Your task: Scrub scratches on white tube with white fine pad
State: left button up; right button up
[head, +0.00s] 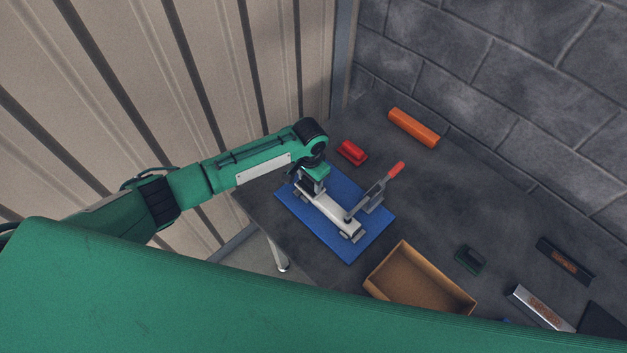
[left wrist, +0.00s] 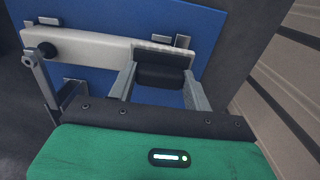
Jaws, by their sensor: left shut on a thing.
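The white tube (head: 335,213) lies in a clamp fixture on a blue mat (head: 350,251), with a toggle clamp (head: 376,188) pressing on it. It also shows in the left wrist view (left wrist: 95,48). My left gripper (head: 308,186) is over the tube's far-left end. In the left wrist view its fingers (left wrist: 160,85) are shut on a dark pad block (left wrist: 160,72). The block overlaps that end of the tube; I cannot tell whether it touches. No scratches can be made out. My right gripper is not in view.
A red pad block (head: 352,152) and an orange tube (head: 413,128) lie behind the mat. An open, empty box (head: 462,297) stands in front. A dark green block (head: 470,260), a black bar (head: 566,260) and a silver bar (head: 541,308) with rusty patches lie to the right.

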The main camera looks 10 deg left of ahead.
pick_arm(q)
jog(key=shift+s+d+r+p, duration=0.1)
jog(key=shift+s+d+p, duration=0.25)
jog(key=shift+d, duration=0.25)
jog(key=shift+s+d+r+p, duration=0.1)
jog(key=shift+s+d+p, duration=0.15)
jog(key=shift+d, duration=0.3)
jog(key=shift+s+d+f, duration=0.25)
jog(key=shift+s+d, duration=0.05)
jog(key=shift+d, duration=0.05)
jog(key=shift+w+a+f, duration=0.1)
jog(key=shift+w+a, duration=0.2)
jog(key=shift+a, duration=0.25)
jog(key=shift+w+a+f, duration=0.1)
jog(key=shift+w+a, duration=0.2)
jog(key=shift+a, duration=0.2)
jog(key=shift+w+a+r, duration=0.1)
jog(key=shift+w+a, duration=0.05)
jog(key=shift+a, duration=0.25)
jog(key=shift+s+d+r, duration=0.1)
jog(key=shift+s+d, duration=0.55)
jog(key=shift+d, duration=0.3)
jog(key=shift+s+d+r, duration=0.1)
jog(key=shift+s+d, duration=0.05)
jog(key=shift+d, duration=0.45)
jog(key=shift+r, duration=0.15)
jog(key=shift+r, duration=2.45)
